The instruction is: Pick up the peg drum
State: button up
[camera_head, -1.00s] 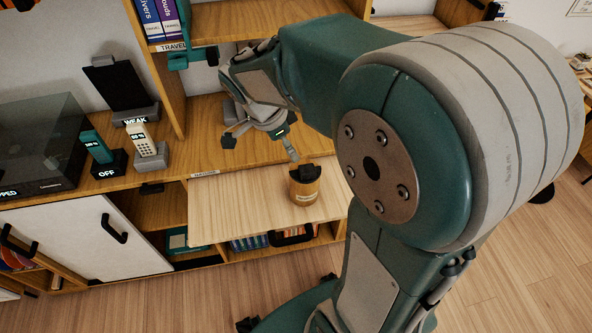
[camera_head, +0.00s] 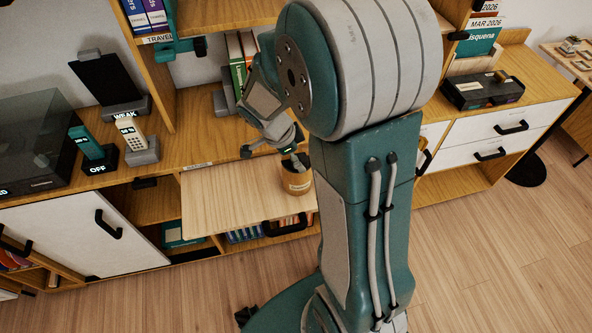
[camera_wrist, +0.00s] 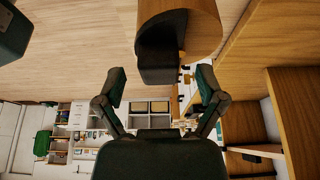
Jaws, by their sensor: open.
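The peg drum (camera_head: 297,184) is a brown, round container with a pale label and a dark top. It stands upright on the pull-out wooden board (camera_head: 225,200), near the board's right end. My gripper (camera_head: 295,158) is right above its top in the head view, and part of the drum's top is hidden there. In the wrist view the drum (camera_wrist: 203,28) is at the top centre, its dark top part (camera_wrist: 158,60) showing between the two spread fingers (camera_wrist: 161,77). The fingers are open and empty; I cannot tell whether they touch the drum.
Shelf uprights and books (camera_head: 237,62) stand behind my gripper. Handsets (camera_head: 135,135) and a dark clear-sided box (camera_head: 35,140) are on the counter at left. A drawer cabinet (camera_head: 470,130) stands at right. The board is bare left of the drum.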

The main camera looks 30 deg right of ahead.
jog(key=shift+d+f, duration=0.3)
jog(key=shift+f, duration=0.2)
jog(key=shift+a, duration=0.15)
grip_shut()
jog(key=shift+r, duration=0.1)
